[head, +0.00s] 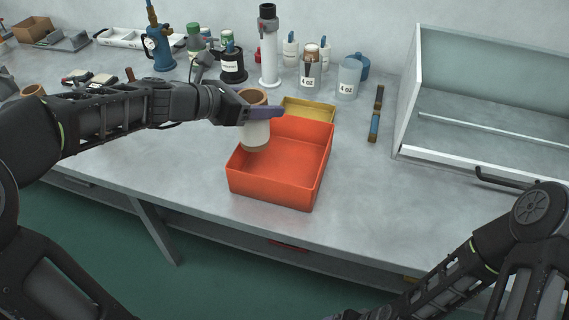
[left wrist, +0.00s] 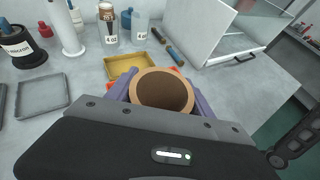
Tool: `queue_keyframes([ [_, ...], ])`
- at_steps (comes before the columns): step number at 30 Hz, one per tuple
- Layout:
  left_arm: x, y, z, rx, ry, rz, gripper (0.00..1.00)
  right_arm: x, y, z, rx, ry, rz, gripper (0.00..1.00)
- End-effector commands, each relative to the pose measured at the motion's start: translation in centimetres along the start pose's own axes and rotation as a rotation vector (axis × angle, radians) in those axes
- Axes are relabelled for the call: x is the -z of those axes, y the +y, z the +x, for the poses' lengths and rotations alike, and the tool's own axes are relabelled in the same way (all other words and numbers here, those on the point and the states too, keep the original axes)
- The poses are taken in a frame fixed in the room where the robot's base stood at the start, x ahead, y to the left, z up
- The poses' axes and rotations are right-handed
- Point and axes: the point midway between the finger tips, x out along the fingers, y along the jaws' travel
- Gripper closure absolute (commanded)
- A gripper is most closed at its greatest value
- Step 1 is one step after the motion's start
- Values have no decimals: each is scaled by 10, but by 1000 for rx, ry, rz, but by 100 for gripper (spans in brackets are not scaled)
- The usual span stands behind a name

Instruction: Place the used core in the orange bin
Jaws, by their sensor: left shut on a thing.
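The used core is a tube with a tan-brown rim and a pale lower part. My left gripper (head: 262,112) is shut on the used core (head: 256,134) and holds it upright over the left part of the orange bin (head: 268,187). In the left wrist view the core's open round top (left wrist: 161,91) sits between the purple fingers (left wrist: 205,105). The orange bin stands empty on the table, as far as I see; only a strip of it shows behind the core in the left wrist view. My right gripper is not clearly seen; only my right arm shows at the lower right.
A yellow tray (head: 308,111) stands right behind the orange bin. Several bottles and jars, a white stand (head: 268,55) and a blue can (head: 159,48) line the back. A glass-fronted cabinet (head: 480,150) stands at right.

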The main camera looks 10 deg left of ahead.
Motion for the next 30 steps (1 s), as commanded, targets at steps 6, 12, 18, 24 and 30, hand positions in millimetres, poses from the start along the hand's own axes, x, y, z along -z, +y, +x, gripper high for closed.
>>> queue_keyframes([
  [6,13,0,6,2,2,-2,84,0,2,5,0,1,0,14],
  [12,42,0,20,1,1,-3,84,0,5,13,0,1,0,14],
  [18,45,0,22,-1,-1,1,84,1,5,12,0,2,0,14],
  [24,47,0,23,0,0,0,84,1,5,13,0,2,0,14],
  [30,74,0,36,1,2,-5,84,1,9,22,0,2,0,14],
])
